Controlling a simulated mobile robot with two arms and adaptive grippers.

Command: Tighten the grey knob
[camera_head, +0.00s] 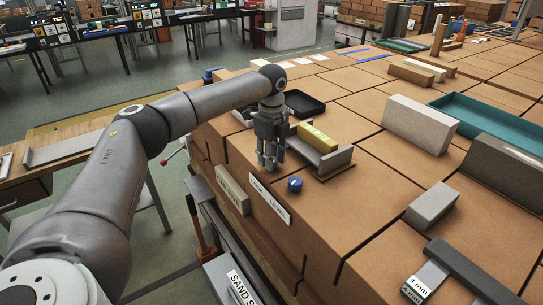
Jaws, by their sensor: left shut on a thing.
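My left gripper (268,162) points down at the front edge of the brown block surface, beside a grey clamp-like fixture (335,162) that has a yellow block (318,138) in it. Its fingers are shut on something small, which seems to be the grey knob. The fingers hide the knob, so I cannot tell its shape or how far it is turned. A blue knob (295,184) stands apart, just right of the fingertips. My right gripper is out of view.
A black tray (303,103) lies behind the gripper. Grey blocks (431,205) and a teal tray (490,124) are to the right. Another blue knob (207,77) is at the far left. The brown surface right of the fixture is largely clear; its front edge drops away below the gripper.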

